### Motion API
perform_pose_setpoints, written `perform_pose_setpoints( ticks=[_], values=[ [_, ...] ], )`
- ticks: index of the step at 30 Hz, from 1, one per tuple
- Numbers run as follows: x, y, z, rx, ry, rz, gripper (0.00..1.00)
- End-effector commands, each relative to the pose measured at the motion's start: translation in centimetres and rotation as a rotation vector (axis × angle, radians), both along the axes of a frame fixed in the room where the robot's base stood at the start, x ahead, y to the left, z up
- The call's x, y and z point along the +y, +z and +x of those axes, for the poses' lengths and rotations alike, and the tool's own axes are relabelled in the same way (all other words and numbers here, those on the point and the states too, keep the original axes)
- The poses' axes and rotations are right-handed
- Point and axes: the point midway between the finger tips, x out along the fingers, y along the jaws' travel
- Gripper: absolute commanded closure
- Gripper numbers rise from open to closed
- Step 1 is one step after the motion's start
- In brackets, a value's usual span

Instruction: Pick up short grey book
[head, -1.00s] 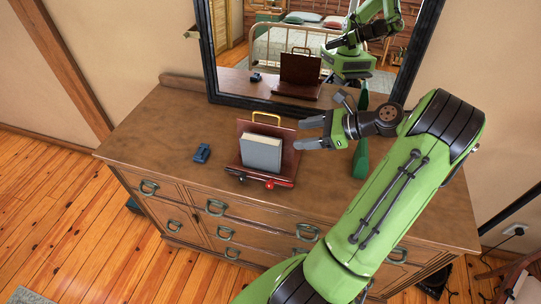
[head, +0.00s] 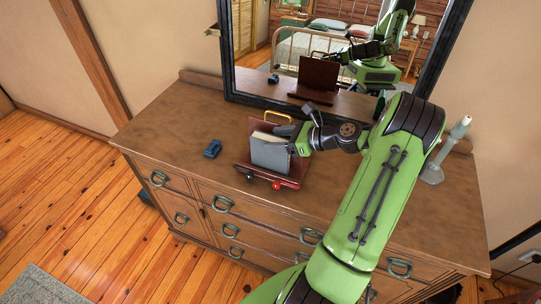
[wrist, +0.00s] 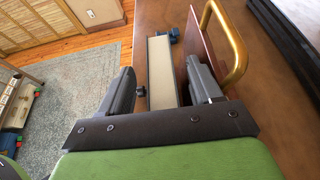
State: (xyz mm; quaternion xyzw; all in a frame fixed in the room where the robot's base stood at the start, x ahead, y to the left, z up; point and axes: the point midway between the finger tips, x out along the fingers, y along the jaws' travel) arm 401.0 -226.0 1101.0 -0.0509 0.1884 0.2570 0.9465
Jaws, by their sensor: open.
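The short grey book (head: 269,154) stands upright on a dark red-brown wooden stand (head: 293,179), leaning near its back panel. In the wrist view the book (wrist: 160,72) shows its cream page edge, running between my two fingers. My gripper (head: 287,141) is at the book's right end in the head view, with its jaws open. In the wrist view my gripper (wrist: 163,90) has a clear gap between the left finger and the book. The right finger is close to the book, on the side of the stand's panel (wrist: 200,42); contact cannot be told.
The stand has a yellow handle (head: 270,115) behind the book. A small blue object (head: 212,149) lies to the left on the wooden dresser (head: 180,115). A framed mirror (head: 232,60) rises behind. A pale grey-green bottle-shaped item (head: 433,174) stands at right. The dresser's left part is clear.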

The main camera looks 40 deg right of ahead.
Motion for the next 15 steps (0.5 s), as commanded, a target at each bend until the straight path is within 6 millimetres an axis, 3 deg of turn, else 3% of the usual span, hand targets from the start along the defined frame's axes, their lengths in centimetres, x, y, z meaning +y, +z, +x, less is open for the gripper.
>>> perform_pose_setpoints(
  ticks=[8,15],
  values=[
    [0.43,-0.37,0.82,0.000,-0.002,-0.001,0.36],
    [0.42,-0.34,0.80,-0.001,-0.001,-0.001,0.70]
  ],
)
